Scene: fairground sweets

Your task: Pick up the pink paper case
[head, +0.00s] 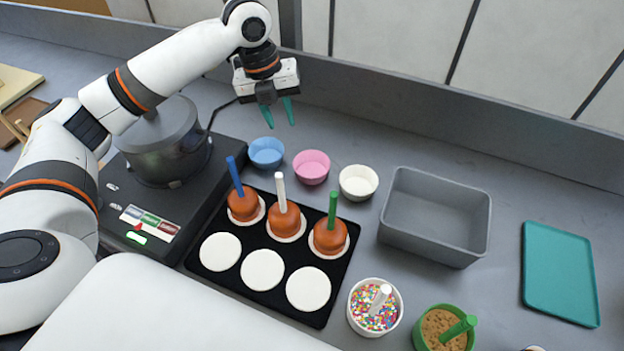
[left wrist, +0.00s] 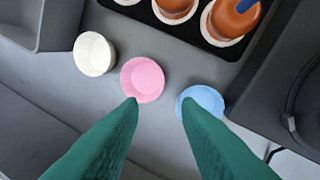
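The pink paper case (head: 311,168) stands on the grey counter between a blue paper case (head: 266,153) and a white paper case (head: 358,182). It looks empty. My left gripper (head: 279,113) is open and empty, above and behind the row of cases. In the left wrist view, the pink case (left wrist: 142,80) lies just beyond the left fingertip of my gripper (left wrist: 160,103), and the blue case (left wrist: 203,101) is partly hidden by the right finger. The white case (left wrist: 94,54) is to the left. My right gripper is not in view.
A black tray (head: 232,273) with white discs and three caramel-coated sweets on upright sticks stands in front of the cases. A grey bin (head: 392,236) is to the right, then a teal tray (head: 560,272). Cups of sprinkles (head: 364,328) and crumbs (head: 418,341) stand in front. A pot (head: 165,150) sits left.

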